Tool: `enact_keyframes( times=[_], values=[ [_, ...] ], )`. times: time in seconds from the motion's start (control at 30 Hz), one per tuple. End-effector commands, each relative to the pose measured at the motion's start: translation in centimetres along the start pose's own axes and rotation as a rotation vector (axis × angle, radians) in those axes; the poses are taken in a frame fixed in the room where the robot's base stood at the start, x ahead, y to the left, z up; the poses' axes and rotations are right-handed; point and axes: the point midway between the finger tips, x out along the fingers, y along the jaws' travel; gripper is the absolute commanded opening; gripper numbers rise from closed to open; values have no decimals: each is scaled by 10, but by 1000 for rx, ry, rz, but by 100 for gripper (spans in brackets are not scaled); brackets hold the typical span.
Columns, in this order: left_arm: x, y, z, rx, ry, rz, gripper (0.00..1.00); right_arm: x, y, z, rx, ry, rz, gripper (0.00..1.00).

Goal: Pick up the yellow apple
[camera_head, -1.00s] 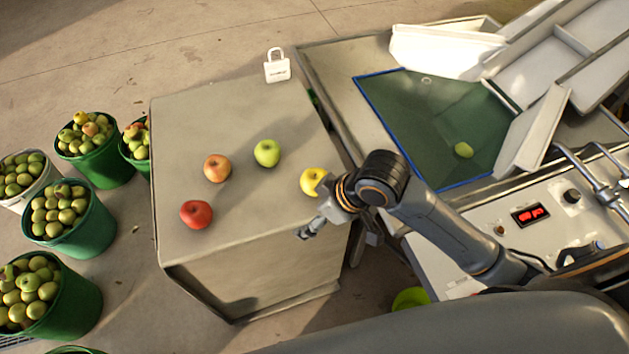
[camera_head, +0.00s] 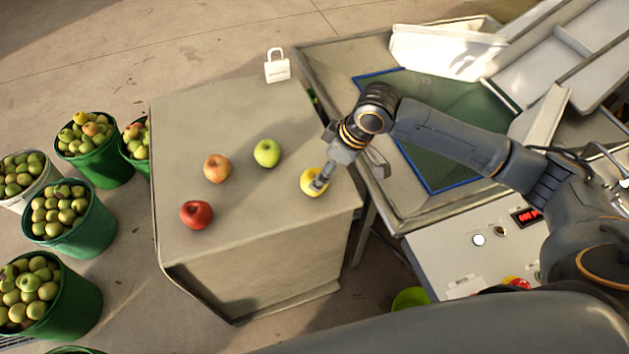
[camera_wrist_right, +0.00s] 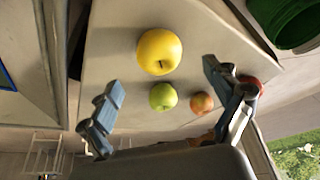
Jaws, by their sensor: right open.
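The yellow apple (camera_head: 308,182) sits on the right part of the box-like table's top (camera_head: 215,120). My right gripper (camera_head: 321,182) is at the apple, its finger covering part of the apple's right side. In the right wrist view the yellow apple (camera_wrist_right: 160,51) lies beyond the fingertips, roughly between their lines. The right gripper (camera_wrist_right: 160,80) is open, with no apple between its fingers. Whether a finger touches the apple cannot be told. My left gripper is not in view.
A green apple (camera_head: 267,153), an orange-red apple (camera_head: 217,168) and a red apple (camera_head: 197,214) stand left of the yellow one. A white bag-shaped item (camera_head: 277,68) stands at the back edge. Green buckets (camera_head: 90,237) of apples fill the left. A metal machine (camera_head: 460,255) stands right.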

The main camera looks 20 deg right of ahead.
Motion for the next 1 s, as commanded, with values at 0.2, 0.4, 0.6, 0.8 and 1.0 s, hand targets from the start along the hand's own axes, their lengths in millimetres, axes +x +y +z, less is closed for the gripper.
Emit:
enact_keyframes(
  times=[0.2, 0.4, 0.6, 0.8, 1.0],
  values=[
    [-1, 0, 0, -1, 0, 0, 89, 18, 0, 0, -1, 0, 0, 90],
    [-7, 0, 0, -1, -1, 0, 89, 44, 0, -1, 0, -2, -1, 90],
    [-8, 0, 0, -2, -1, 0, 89, 67, 1, 0, -1, -1, 1, 90],
    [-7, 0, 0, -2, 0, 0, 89, 69, 1, 0, -2, 0, 1, 90],
    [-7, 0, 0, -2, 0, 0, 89, 69, 1, 0, -2, 0, 1, 59]
  ],
)
